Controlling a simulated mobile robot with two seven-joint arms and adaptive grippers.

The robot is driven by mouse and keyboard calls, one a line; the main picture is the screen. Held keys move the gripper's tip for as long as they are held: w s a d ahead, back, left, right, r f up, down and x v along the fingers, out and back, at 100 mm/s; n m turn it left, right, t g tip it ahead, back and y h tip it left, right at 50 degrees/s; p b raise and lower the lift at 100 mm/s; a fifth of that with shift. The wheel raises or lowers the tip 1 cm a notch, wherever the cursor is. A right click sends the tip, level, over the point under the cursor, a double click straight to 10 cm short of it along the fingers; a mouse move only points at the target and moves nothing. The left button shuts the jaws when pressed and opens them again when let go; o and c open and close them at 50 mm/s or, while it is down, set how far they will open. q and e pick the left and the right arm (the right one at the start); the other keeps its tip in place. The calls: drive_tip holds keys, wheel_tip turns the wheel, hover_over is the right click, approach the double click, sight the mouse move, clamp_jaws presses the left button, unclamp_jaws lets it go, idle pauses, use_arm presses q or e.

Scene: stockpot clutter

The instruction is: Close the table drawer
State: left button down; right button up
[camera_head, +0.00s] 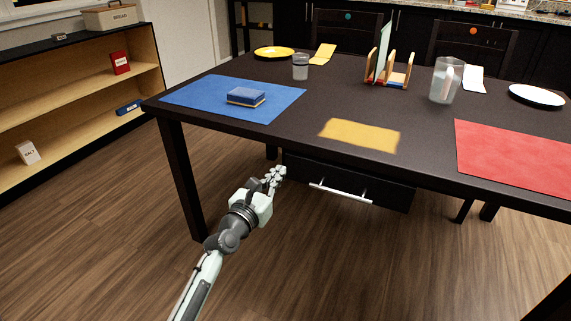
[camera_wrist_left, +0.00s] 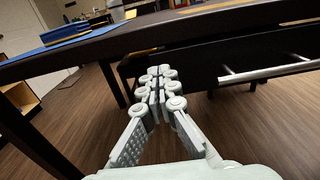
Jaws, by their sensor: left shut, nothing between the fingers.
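The table drawer (camera_head: 388,191) is a black front with a silver bar handle (camera_head: 340,192), under the near edge of the dark table (camera_head: 290,135). Whether it stands out from the table is hard to tell in the head view. In the left wrist view the handle (camera_wrist_left: 268,71) and the drawer front (camera_wrist_left: 240,56) are at the right. My left gripper (camera_head: 275,174) is shut and empty, just left of the drawer's left end and below the tabletop edge. It also shows shut in the left wrist view (camera_wrist_left: 156,76). My right gripper is not in view.
On the table are a blue mat (camera_head: 200,95) with a blue-and-yellow block (camera_head: 246,96), a yellow cloth (camera_head: 360,135), a red mat (camera_head: 520,155) and a pitcher (camera_head: 446,80). A table leg (camera_head: 181,180) stands left of my gripper. The floor in front is clear.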

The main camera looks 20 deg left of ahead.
sight(290, 159)
use_arm(q)
drive_tip(key=shift+w, duration=2.35)
